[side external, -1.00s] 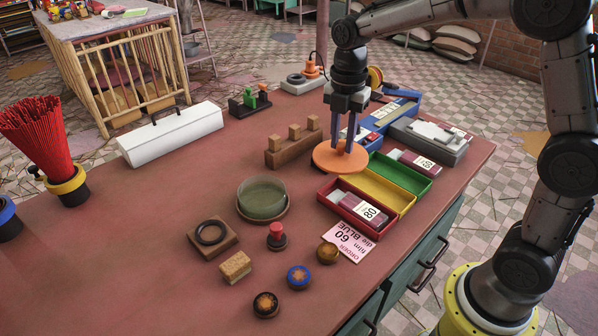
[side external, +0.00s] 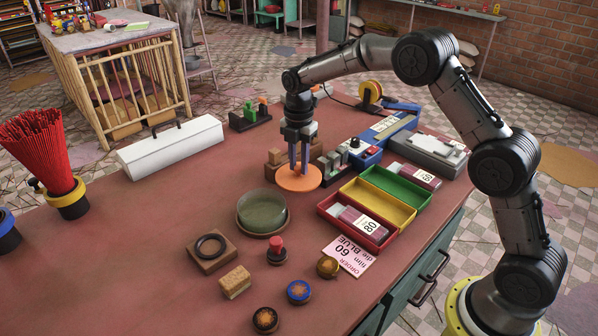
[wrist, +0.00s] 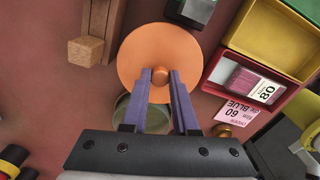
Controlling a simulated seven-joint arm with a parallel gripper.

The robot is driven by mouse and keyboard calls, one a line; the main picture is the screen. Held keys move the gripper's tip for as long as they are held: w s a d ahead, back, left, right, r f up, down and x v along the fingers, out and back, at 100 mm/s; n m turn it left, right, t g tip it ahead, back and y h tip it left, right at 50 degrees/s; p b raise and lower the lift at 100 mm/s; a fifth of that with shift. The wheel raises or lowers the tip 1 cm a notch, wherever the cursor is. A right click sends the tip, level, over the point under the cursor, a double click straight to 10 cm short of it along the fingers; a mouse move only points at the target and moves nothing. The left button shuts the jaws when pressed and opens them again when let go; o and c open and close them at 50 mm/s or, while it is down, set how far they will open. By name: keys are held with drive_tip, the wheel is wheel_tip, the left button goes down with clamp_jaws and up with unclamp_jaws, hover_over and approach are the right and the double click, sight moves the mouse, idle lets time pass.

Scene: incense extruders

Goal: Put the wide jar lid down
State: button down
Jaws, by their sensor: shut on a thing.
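The wide jar lid is a flat orange disc (side external: 298,179) with a small central knob. My gripper (side external: 300,168) points down and is shut on that knob. In the wrist view the lid (wrist: 138,62) lies beyond the fingertips (wrist: 160,76), its knob between them. The round greenish glass jar (side external: 262,212) stands open on the table, nearer the camera and left of the lid. In the wrist view the jar (wrist: 122,108) is partly hidden by the lid and fingers. I cannot tell whether the lid touches the table.
A wooden block rack (side external: 275,157) stands close behind the lid. Red, yellow (side external: 377,203) and green trays lie to its right. A red-knobbed piece (side external: 277,250) and a wooden base with a black ring (side external: 212,250) stand near the jar. Table left of the jar is clear.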

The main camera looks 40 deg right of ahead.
sight(299, 167)
drive_tip(key=shift+f, duration=1.45)
drive_tip(key=shift+f, duration=0.4)
drive_tip(key=c, duration=0.7)
unclamp_jaws()
drive_tip(key=shift+f, duration=0.1)
